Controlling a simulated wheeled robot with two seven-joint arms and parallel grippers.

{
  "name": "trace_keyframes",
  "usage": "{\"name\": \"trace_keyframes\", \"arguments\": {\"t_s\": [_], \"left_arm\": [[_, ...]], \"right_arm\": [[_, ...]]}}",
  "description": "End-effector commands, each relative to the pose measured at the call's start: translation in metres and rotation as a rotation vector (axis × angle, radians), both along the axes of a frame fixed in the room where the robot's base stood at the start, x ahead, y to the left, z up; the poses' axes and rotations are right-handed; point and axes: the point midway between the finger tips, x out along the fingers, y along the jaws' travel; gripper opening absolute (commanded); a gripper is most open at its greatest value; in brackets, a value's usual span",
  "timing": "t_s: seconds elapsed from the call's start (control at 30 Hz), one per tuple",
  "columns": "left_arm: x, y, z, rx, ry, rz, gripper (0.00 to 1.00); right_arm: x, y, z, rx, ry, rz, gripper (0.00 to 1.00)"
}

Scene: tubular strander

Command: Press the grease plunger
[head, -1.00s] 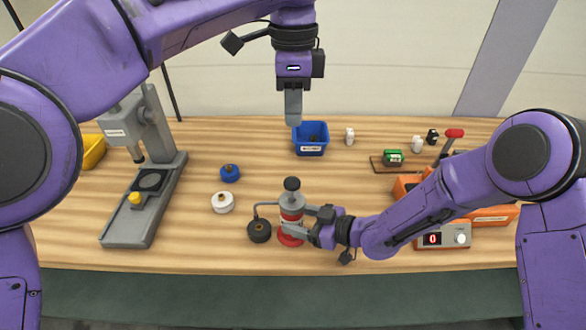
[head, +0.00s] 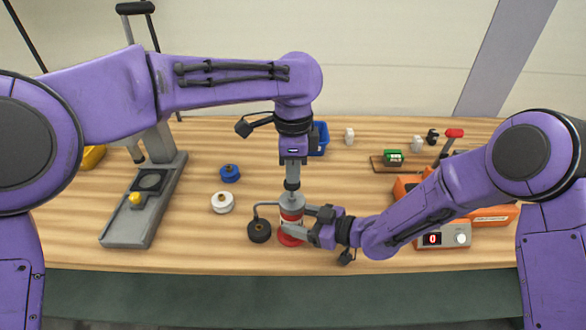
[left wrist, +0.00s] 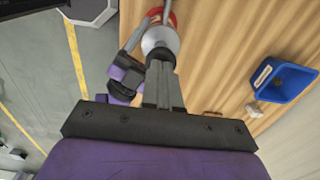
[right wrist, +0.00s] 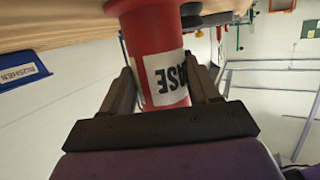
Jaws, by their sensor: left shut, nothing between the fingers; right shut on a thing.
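The grease pump has a red body (head: 291,218) with a grey top (head: 292,199), a thin side spout and a black plunger knob (head: 292,184). It stands upright on a red base near the bench's front edge. My left gripper (head: 292,172) is shut and empty, pointing straight down at the knob; I cannot tell whether they touch. In the left wrist view the shut fingers (left wrist: 161,72) cover the knob, with the grey top (left wrist: 160,40) beyond. My right gripper (head: 304,232) is shut around the red body, which shows its label in the right wrist view (right wrist: 152,55).
A black spool (head: 259,231) sits under the spout, with white (head: 222,203) and blue (head: 229,173) spools to the left. A grey press (head: 135,221) stands at left. A blue bin (head: 320,140) is behind my left gripper. An orange machine (head: 487,219) stands at right.

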Motion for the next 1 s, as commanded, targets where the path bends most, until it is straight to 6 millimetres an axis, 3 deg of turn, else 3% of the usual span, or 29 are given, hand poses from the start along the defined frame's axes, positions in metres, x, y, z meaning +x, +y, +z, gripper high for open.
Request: {"name": "trace_keyframes", "arguments": {"t_s": [0.27,0.53,0.83,1.0], "left_arm": [[0.000,0.000,-0.002,0.000,0.001,0.000,0.00],[0.000,0.000,-0.031,0.001,0.002,0.000,0.00],[-0.001,0.001,-0.032,0.004,0.005,0.000,0.00],[0.000,0.000,-0.009,0.000,-0.002,0.001,0.00]], "right_arm": [[0.000,0.000,0.000,-0.001,0.000,0.000,0.27],[0.000,0.000,0.000,0.000,-0.001,0.000,0.27],[0.000,0.001,0.000,0.001,-0.002,0.001,0.27],[0.000,0.000,0.000,0.001,-0.002,0.001,0.27]]}}
